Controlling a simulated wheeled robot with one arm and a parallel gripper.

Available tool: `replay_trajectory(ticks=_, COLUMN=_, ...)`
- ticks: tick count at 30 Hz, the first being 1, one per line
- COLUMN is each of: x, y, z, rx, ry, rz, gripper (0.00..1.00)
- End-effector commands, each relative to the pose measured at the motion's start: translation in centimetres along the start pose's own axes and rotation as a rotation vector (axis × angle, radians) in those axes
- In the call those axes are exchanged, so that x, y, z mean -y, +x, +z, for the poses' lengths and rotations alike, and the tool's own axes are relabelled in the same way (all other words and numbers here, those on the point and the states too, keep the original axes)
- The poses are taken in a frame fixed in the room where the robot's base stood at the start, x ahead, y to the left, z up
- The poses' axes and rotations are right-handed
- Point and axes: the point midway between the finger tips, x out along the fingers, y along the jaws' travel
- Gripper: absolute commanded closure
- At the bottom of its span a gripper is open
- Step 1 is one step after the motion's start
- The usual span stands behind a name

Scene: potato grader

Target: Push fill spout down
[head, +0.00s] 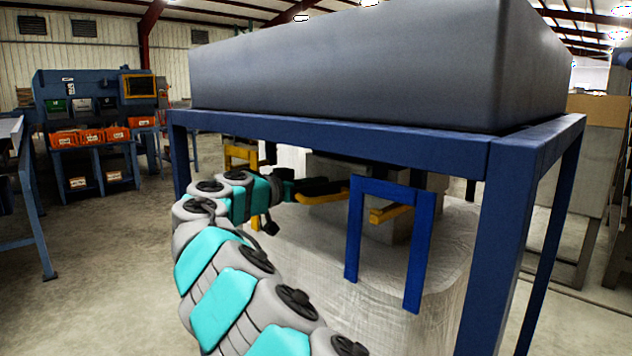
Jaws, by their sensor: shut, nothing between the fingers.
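The fill spout appears to be the grey boxy part (396,231) hanging under the large dark hopper, inside the blue frame. Its lower end is at or in the top of a big whitish bag (445,262); the blue bracket hides part of it. My arm reaches in from the lower front. My gripper (338,186), black and shut with nothing in it, is left of the grey part and close to a yellow bar (322,198). I cannot tell whether it touches the bar or the spout.
The dark hopper (345,72) rests on the blue frame (480,210), whose beam and legs surround the work space. A blue bracket (420,250) stands right of my gripper, with another yellow bar (392,213) behind it. A yellow bracket (229,158) is behind my arm.

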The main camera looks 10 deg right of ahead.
Motion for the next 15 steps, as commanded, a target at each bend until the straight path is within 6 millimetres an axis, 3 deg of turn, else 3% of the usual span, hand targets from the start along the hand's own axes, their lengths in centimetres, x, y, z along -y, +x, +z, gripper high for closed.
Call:
replay_trajectory(ticks=5, x=0.0, y=0.1, z=0.8, rx=0.0, ry=0.0, rz=0.0, gripper=1.0)
replay_trajectory(ticks=15, x=-0.1, y=0.4, z=5.4, rx=0.001, ry=-0.001, rz=0.001, gripper=1.0)
